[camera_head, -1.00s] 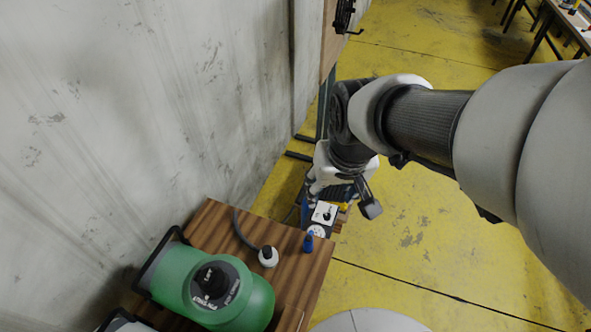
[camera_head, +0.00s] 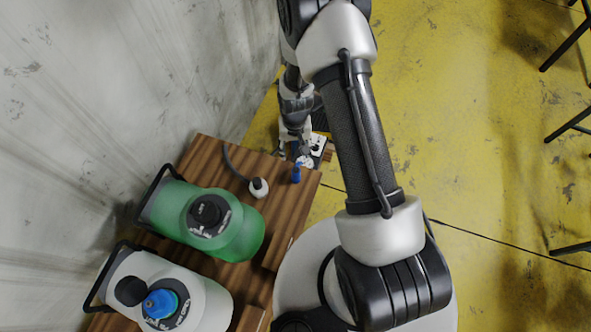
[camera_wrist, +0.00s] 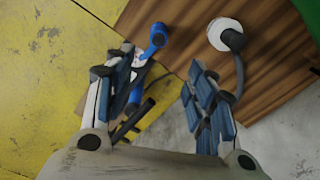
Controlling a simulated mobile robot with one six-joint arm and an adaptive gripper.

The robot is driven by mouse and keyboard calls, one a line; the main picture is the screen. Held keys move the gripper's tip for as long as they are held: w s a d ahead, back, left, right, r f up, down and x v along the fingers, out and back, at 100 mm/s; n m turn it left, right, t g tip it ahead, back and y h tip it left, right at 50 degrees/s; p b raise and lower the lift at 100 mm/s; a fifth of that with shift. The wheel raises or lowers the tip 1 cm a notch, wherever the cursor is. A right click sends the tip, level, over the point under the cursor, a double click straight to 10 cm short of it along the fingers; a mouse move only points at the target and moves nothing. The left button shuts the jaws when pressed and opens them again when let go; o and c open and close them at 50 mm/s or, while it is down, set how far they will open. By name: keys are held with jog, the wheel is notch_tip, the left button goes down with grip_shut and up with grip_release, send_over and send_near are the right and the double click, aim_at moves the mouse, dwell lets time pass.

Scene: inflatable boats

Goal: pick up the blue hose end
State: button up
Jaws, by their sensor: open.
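The blue hose end (camera_head: 296,174) stands near the edge of the brown wooden table (camera_head: 222,157). In the wrist view the blue hose end (camera_wrist: 156,40) shows just beyond my fingertips, nearer the left finger. My gripper (camera_head: 294,148) is above the table's far corner, pointing down. In the wrist view my gripper (camera_wrist: 161,62) is open, with blue pads on both fingers and nothing held between them. I cannot tell whether a finger touches the hose end. Part of its lower length is hidden by the left finger.
A white hose end (camera_head: 259,187) on a dark hose lies close by. A green jug (camera_head: 240,235) and a white jug (camera_head: 208,305) with a blue cap stand on the table. A pump box (camera_head: 319,145) is beside my gripper.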

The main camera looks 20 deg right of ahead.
aim_at(296, 169)
notch_tip(296, 169, down, 12)
jog(key=b, duration=0.3)
jog(key=shift+r, duration=0.2)
notch_tip(296, 169, down, 5)
jog(key=shift+s+d+f+b, duration=0.1)
jog(key=shift+s+d+b, duration=0.05)
jog(key=shift+b, duration=0.75)
jog(key=shift+c, duration=0.3)
jog(key=c, duration=1.1)
